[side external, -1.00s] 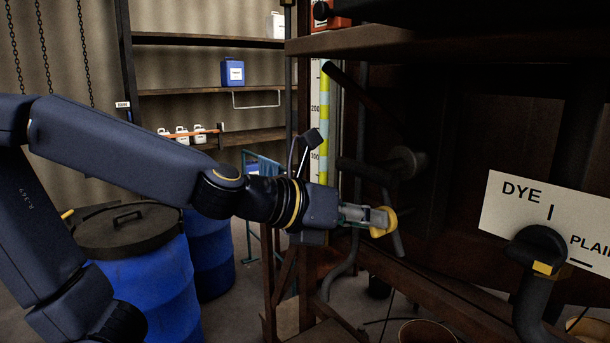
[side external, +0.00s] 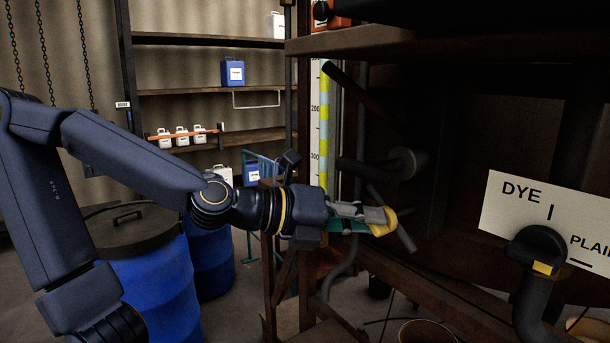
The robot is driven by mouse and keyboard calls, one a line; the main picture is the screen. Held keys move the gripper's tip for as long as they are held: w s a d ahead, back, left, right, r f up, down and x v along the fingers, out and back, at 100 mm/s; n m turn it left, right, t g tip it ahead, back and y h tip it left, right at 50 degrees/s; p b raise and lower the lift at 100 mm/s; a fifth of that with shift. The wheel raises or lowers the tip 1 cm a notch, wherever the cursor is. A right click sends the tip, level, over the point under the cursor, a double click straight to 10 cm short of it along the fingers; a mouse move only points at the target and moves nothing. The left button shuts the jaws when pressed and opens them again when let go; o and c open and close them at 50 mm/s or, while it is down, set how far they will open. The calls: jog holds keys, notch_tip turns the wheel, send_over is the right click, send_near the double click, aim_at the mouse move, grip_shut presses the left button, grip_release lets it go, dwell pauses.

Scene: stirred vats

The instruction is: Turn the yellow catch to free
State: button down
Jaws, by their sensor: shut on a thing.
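The yellow catch (side external: 383,223) is right of the picture's middle, in front of the dark vat frame. My gripper (side external: 376,217) reaches it from the left, and its fingers are shut on it. The fingers hide part of the catch. A dark bar (side external: 404,236) shows just behind the catch and slopes down to the right. I cannot tell from this view which setting the catch is at.
A sign reading DYE and PLAIN (side external: 550,215) with a dark pipe valve (side external: 540,248) stands at right. A wooden rail (side external: 440,296) runs below the catch. A grey cylinder end (side external: 408,163) juts out above. Blue drums (side external: 150,275) stand at left.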

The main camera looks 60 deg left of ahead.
jog(key=c, duration=1.1)
grip_release()
jog(key=shift+c, duration=0.2)
